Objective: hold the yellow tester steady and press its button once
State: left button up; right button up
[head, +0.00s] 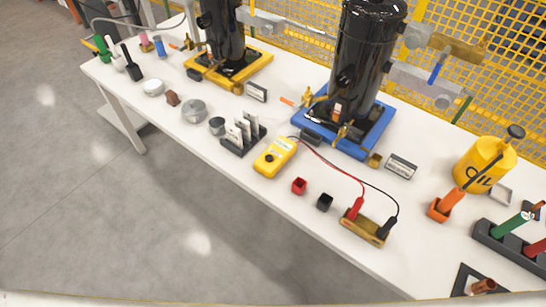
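The yellow tester (276,157) lies on the white table near its front edge, left of the middle of the head view. It has a pale display at its upper end and a small dark round feature on its face; I cannot tell for sure which part is the button. A red lead (335,172) and a black lead (372,187) run from its upper end to a red clip (355,209) and a black clip (387,228) on a brass block (362,229). Neither of my grippers is in view, and nothing touches the tester's body.
A dark rack with grey cards (243,137) stands close left of the tester. A red cup (299,186) and a black cup (325,203) stand to its right. Behind is a black compressor on a blue base (371,141). A yellow oil can (484,165) stands far right.

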aim_at(268, 158)
jog(key=i+j+z, duration=0.3)
jog(key=j+z, duration=0.3)
jog(key=j, duration=0.2)
jog(key=i+j+z, duration=0.15)
jog(key=j+z, duration=0.5)
jog(key=j, duration=0.3)
jog(key=i, duration=0.05)
